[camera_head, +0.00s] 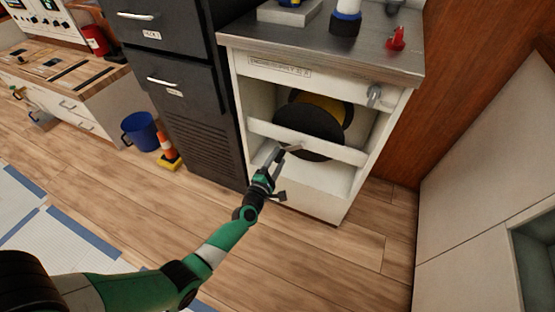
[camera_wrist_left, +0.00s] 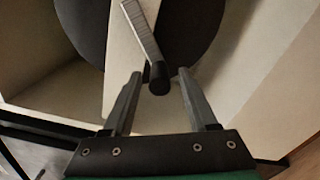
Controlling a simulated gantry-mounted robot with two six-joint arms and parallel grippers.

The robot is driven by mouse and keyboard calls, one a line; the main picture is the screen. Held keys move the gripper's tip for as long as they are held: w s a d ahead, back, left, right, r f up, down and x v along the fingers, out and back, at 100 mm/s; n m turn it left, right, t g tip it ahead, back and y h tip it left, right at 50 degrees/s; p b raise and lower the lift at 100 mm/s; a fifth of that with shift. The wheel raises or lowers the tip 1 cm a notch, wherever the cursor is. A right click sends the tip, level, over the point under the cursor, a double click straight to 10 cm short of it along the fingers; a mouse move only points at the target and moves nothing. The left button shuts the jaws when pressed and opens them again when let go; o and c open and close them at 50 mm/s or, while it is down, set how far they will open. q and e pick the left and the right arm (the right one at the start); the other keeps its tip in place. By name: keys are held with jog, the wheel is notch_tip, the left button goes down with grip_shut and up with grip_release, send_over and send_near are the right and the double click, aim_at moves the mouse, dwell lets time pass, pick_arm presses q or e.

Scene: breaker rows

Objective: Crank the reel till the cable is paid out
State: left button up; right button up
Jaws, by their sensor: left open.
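The reel (camera_head: 308,128) has a large black disc with a yellow part behind it, and sits inside an open white cabinet. In the left wrist view, a grey flat crank arm (camera_wrist_left: 142,32) crosses the reel's front and ends in a short black handle (camera_wrist_left: 159,78). The crank arm also shows small in the head view (camera_head: 294,147). My left gripper (camera_head: 278,158) is at the cabinet's front. Its fingers (camera_wrist_left: 160,82) are open on either side of the handle, with gaps visible. I cannot tell any loose cable. My right gripper is out of view.
A white crossbar (camera_head: 335,150) spans the cabinet opening in front of the reel. A grey fitting (camera_head: 375,95) is at the upper right. A dark drawer cabinet (camera_head: 185,90) stands left. A blue bucket (camera_head: 140,131) and orange cone (camera_head: 167,148) are on the floor.

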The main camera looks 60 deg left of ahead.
pick_arm(q)
jog(key=shift+s+d, duration=0.15)
jog(key=shift+s, duration=0.05)
jog(key=p+v, duration=0.3)
jog(key=v, duration=0.8)
jog(key=shift+s, duration=0.1)
